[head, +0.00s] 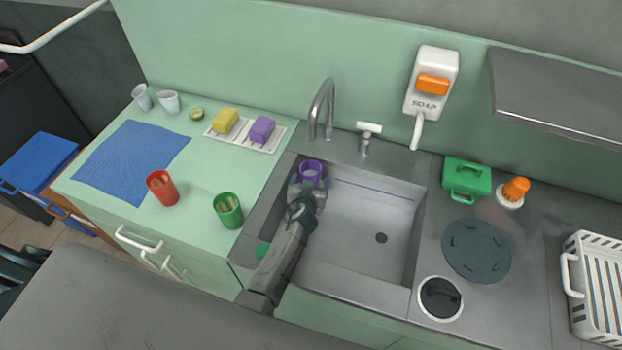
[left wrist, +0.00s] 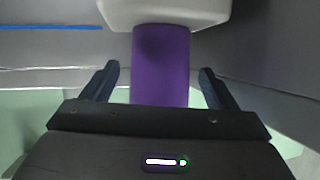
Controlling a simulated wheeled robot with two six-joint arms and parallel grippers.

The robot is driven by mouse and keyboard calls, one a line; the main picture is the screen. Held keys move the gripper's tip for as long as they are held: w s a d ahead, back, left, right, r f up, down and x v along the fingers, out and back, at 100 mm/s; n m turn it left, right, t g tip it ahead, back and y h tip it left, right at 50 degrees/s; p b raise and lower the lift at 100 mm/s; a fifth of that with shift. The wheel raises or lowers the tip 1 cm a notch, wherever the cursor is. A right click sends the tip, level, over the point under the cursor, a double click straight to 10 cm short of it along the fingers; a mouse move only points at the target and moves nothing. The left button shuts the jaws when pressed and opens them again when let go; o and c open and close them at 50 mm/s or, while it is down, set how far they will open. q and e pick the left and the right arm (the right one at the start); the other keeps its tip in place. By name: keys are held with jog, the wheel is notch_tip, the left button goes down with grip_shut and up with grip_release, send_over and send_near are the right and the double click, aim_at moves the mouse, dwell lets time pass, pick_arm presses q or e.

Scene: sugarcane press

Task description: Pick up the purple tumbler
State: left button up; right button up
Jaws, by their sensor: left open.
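The purple tumbler (head: 311,172) is in the left back part of the sink, at the end of my left arm. My left gripper (head: 308,186) is right at it in the head view. In the left wrist view the tumbler (left wrist: 160,65) stands between the two open fingers of the left gripper (left wrist: 160,88), with a visible gap on each side. A white block-like shape covers one end of the tumbler in that view. My right gripper is not in view.
The steel sink (head: 385,205) surrounds the gripper, with its left wall close by. The faucet (head: 322,108) rises behind. Red (head: 162,188) and green (head: 228,210) cups stand on the left counter. The sink's right half is clear.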

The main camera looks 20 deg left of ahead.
pick_arm(q)
jog(key=shift+x, duration=1)
jog(key=shift+r, duration=0.1)
jog(key=c, duration=1.3)
jog(key=shift+o, duration=0.2)
jog(key=shift+r, duration=0.15)
